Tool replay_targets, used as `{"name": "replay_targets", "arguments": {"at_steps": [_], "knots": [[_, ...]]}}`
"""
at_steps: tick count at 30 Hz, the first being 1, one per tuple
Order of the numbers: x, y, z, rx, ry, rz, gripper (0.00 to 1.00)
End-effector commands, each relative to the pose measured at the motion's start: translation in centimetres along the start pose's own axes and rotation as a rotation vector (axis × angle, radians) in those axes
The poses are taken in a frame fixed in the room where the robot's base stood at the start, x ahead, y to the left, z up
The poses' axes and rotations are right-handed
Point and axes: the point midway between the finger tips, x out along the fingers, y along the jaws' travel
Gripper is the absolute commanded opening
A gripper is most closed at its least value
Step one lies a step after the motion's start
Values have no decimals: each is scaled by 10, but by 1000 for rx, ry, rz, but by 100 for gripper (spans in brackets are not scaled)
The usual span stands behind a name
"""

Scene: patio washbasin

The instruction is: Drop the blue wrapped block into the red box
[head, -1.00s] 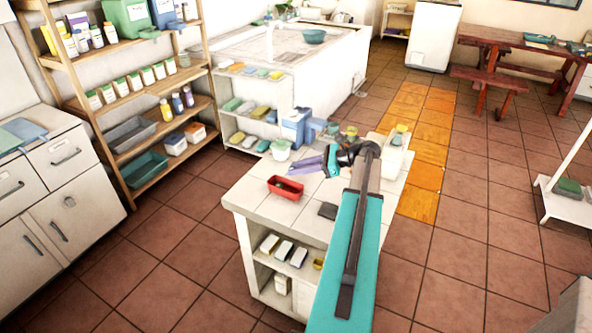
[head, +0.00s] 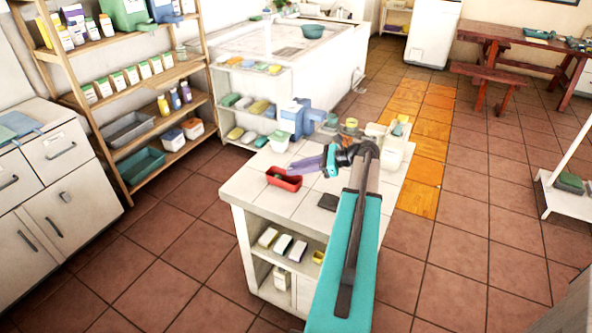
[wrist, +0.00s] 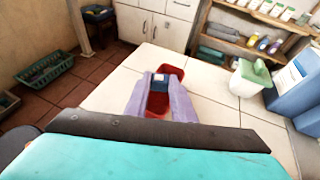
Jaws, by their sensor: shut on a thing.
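The red box (head: 284,183) is an open tray on the white tiled counter (head: 262,209), near its left part. My gripper (head: 298,170) has purple fingers and reaches over the box from the right. In the wrist view my gripper (wrist: 160,88) is shut on a small dark blue block (wrist: 160,80) with a pale patch on top. The red box (wrist: 172,70) shows behind and below the fingers, partly hidden by them. The block appears over the box; its height above the box floor is hard to tell. The block is hardly visible in the head view.
A white tub with a green lid (head: 280,143) and a blue container (head: 297,117) stand behind the box. Shelves (head: 150,111) stand at the left. The counter's front left is clear.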

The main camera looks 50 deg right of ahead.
Motion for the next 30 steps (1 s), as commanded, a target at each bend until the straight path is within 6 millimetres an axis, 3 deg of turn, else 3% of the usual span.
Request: {"name": "replay_targets", "arguments": {"at_steps": [9,26,27,30], "knots": [[6,0,-13,1,0,0,0],[6,0,-14,0,0,1,0],[6,0,-14,0,0,1,24],[6,0,-14,0,0,1,41]]}}
